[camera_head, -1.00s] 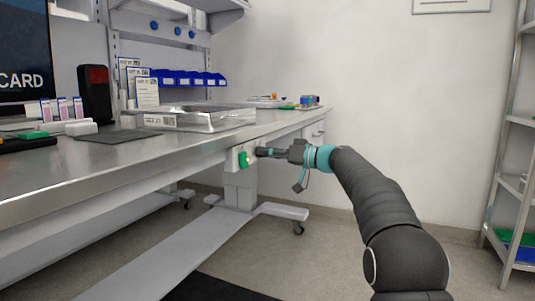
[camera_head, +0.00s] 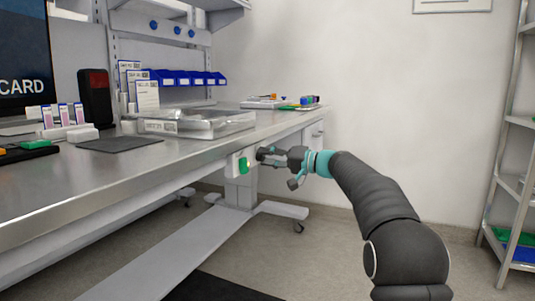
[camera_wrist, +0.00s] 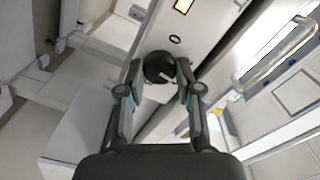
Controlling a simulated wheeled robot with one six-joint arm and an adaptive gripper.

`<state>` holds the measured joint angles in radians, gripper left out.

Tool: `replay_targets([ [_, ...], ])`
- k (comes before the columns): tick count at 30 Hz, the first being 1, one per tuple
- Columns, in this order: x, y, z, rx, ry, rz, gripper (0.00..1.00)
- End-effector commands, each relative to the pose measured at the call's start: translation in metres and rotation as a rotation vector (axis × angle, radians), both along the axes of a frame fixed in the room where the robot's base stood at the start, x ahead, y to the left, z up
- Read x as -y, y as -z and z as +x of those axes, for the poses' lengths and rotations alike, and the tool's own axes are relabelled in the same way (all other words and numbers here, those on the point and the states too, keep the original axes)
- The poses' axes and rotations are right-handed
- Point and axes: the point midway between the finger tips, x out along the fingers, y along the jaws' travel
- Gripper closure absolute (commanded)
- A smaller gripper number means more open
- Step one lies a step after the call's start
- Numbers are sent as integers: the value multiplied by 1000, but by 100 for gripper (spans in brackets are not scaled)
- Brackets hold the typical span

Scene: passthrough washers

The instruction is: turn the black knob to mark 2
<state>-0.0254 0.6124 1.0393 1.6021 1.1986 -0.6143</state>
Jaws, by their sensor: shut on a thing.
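The black knob (camera_wrist: 159,66) sits on a pale panel (camera_wrist: 190,45) and has a short white line on its face, near the right side. A mark "0" (camera_wrist: 175,39) shows on the panel just above and right of the knob in the wrist view; I cannot make out a mark 2. My gripper (camera_wrist: 160,72) is shut on the knob, one finger on each side of it. In the head view my gripper (camera_head: 268,154) reaches the control box (camera_head: 234,167) under the bench edge and hides most of the knob there.
The bench top (camera_head: 75,185) overhangs close above my gripper and carries a clear-lidded tray (camera_head: 195,123). A bench leg (camera_head: 240,190) stands below. The floor to the right is open up to a shelf rack (camera_head: 505,190).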

Motion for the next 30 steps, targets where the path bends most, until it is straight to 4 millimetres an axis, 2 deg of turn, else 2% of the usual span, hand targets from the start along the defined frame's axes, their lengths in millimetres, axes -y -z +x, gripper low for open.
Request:
replay_targets([
  [13,0,-2,0,-281,1,102,100],
  [30,0,0,0,-355,1,131,100],
])
